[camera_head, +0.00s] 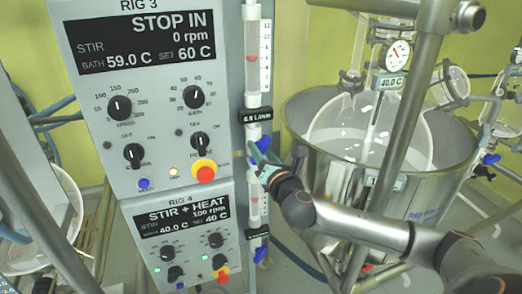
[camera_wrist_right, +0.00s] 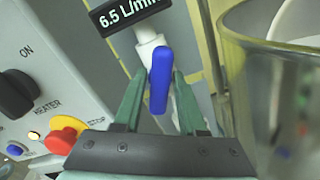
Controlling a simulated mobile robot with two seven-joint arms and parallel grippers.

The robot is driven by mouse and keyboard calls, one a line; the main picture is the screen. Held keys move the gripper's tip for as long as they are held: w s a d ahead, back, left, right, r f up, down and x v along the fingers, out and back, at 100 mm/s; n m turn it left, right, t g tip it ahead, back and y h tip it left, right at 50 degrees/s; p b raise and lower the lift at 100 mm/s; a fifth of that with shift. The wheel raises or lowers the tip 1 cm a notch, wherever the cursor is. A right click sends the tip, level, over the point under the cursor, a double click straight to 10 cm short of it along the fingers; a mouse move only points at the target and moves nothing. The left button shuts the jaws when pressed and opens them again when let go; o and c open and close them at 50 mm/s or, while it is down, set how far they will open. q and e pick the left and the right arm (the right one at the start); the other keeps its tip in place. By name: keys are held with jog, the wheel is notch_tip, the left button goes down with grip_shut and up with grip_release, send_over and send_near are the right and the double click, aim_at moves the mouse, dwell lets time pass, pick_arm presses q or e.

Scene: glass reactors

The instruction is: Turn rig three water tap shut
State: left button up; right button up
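The rig three water tap is a blue lever (camera_head: 263,143) below the upper flow meter, beside the RIG 3 panel (camera_head: 140,95). In the right wrist view the blue lever (camera_wrist_right: 160,78) hangs below a white fitting and a label reading 6.5 L/min (camera_wrist_right: 125,12). My right gripper (camera_head: 259,156) is at the tap. Its green fingers (camera_wrist_right: 158,85) stand on either side of the lever, with a gap visible beside it, so the gripper is open around it. The fingers partly hide the tap in the head view. My left gripper is out of view.
The RIG 4 panel (camera_head: 185,235) is below, with its own blue tap (camera_head: 261,254). A red stop button (camera_wrist_right: 65,134) is close left of my right gripper. A steel bath with a glass vessel (camera_head: 310,175) is close on the right, behind my right arm.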

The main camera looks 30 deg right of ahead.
grip_shut()
jog(key=shift+m, duration=0.3)
jog(key=m, duration=1.1)
jog(key=shift+m, duration=0.4)
dwell(0.6)
jog(key=shift+o, duration=1.6)
grip_release()
